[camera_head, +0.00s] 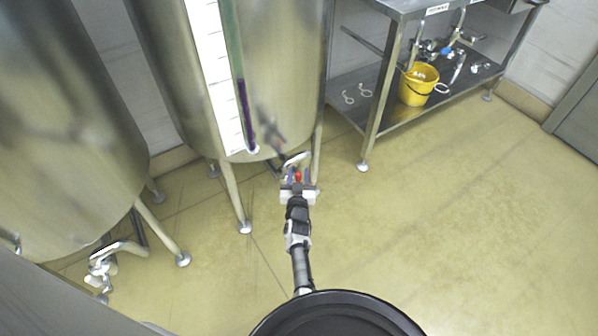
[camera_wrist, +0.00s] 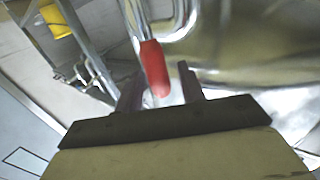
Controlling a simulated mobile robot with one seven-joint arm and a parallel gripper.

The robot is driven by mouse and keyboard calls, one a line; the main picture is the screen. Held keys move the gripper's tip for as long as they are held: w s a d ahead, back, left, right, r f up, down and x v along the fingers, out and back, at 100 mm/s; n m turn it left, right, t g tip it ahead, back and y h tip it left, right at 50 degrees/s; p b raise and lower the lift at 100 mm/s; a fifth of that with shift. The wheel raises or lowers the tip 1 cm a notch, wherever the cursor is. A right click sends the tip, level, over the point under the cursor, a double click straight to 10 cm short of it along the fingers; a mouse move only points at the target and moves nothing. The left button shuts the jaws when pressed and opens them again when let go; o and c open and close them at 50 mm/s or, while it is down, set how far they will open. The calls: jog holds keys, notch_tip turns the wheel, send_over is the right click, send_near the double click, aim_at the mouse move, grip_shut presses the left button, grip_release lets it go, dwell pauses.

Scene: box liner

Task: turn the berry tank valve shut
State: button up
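The berry tank (camera_head: 285,60) is the tall steel tank in the middle of the head view, with a white scale and a tube partly filled with purple. Its valve has a red handle (camera_head: 298,176) on the outlet pipe low at the tank's front. In the wrist view the red handle (camera_wrist: 154,66) hangs from a metal lever between my two fingers. My gripper (camera_wrist: 159,76) is open, with a gap visible on either side of the handle. In the head view my gripper (camera_head: 298,188) is at the valve and hides part of it.
Another steel tank (camera_head: 60,130) stands at the left, with its own outlet valve (camera_head: 101,268) low down. A steel table (camera_head: 372,110) at the back right bears a yellow bucket (camera_head: 418,85) on its lower shelf. The floor (camera_head: 450,220) at the right is clear.

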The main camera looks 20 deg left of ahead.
grip_shut()
